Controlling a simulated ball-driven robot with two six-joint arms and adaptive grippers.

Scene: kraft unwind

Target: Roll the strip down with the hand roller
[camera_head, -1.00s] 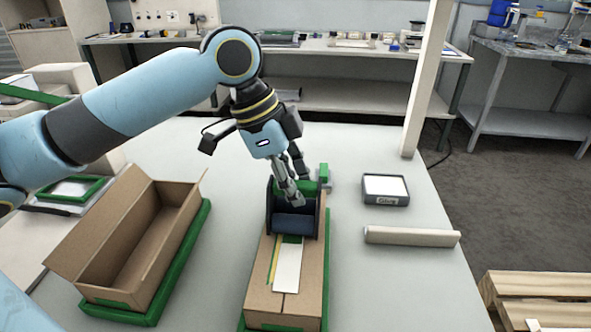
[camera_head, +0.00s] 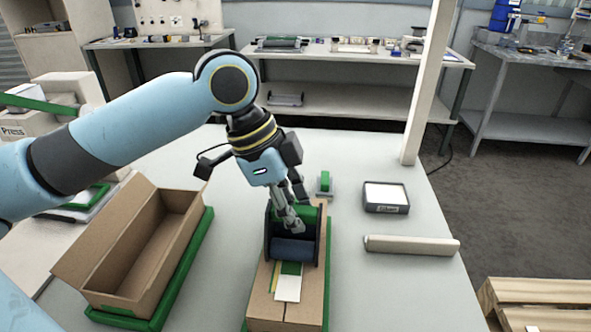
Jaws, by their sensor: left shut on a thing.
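My left gripper (camera_head: 293,224) is shut on the hand roller (camera_head: 291,249), which has a dark blue cylinder between dark side plates and some green behind. The roller sits over the top of a closed cardboard box (camera_head: 262,305). A pale strip (camera_head: 287,290) with a green and a yellow part lies along the box top and shows in front of the roller; its far part is hidden under the roller. Whether the roller presses on the strip cannot be told. My right gripper is not in view.
An open cardboard box (camera_head: 140,240) stands in a green tray (camera_head: 196,250) on the left. A dark-framed pad (camera_head: 386,197), a pale bar (camera_head: 411,245) and a small green block (camera_head: 325,182) lie on the table. A white post (camera_head: 428,85) rises behind.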

